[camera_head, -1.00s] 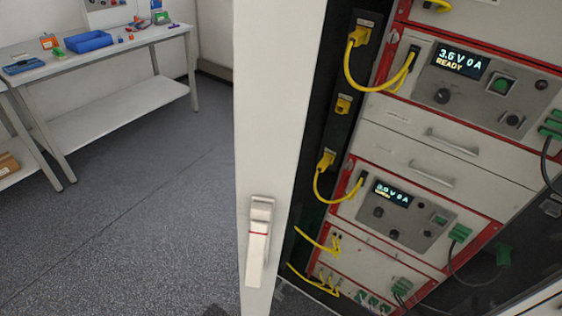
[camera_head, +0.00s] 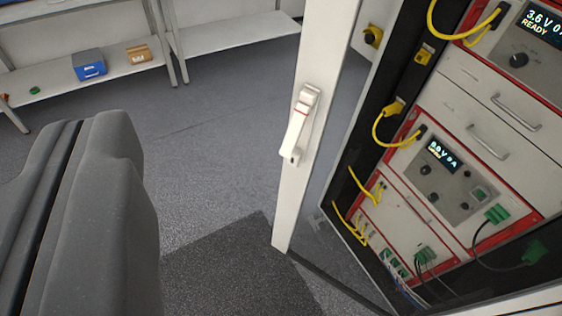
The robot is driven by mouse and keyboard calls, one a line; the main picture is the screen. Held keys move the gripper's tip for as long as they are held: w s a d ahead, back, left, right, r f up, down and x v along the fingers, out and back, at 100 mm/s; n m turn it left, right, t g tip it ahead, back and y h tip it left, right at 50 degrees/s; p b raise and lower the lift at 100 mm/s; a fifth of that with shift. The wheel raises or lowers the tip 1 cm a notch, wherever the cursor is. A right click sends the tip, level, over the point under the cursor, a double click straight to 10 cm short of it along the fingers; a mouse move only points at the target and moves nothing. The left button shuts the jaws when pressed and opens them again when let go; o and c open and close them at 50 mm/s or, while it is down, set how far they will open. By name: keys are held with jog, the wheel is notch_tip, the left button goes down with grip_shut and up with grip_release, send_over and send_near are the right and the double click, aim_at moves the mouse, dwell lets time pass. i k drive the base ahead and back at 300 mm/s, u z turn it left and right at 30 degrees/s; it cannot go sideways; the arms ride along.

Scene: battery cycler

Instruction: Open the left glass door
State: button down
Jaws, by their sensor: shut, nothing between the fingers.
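The left glass door shows as a tall white frame post (camera_head: 321,60) with a glass pane (camera_head: 335,150) to its right. I cannot tell from this angle whether it stands ajar. Its white handle (camera_head: 300,125) has a thin red band, tilts slightly and sits on the front of the post. Nothing touches the handle in this view. My gripper's fingers do not show. A large grey part of my own body with a dark seam fills the lower left, apart from the door.
Red-framed cycler units with a lit display (camera_head: 442,153), yellow cables (camera_head: 381,128) and green plugs (camera_head: 497,214) fill the cabinet at right. A bench shelf at the back holds a blue bin (camera_head: 89,66) and a cardboard box (camera_head: 138,54). Grey floor (camera_head: 220,130) lies clear left of the door.

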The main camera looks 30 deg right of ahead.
aim_at(329, 26)
jog(key=u, duration=0.25)
jog(key=i, duration=1.75)
jog(key=z, duration=0.65)
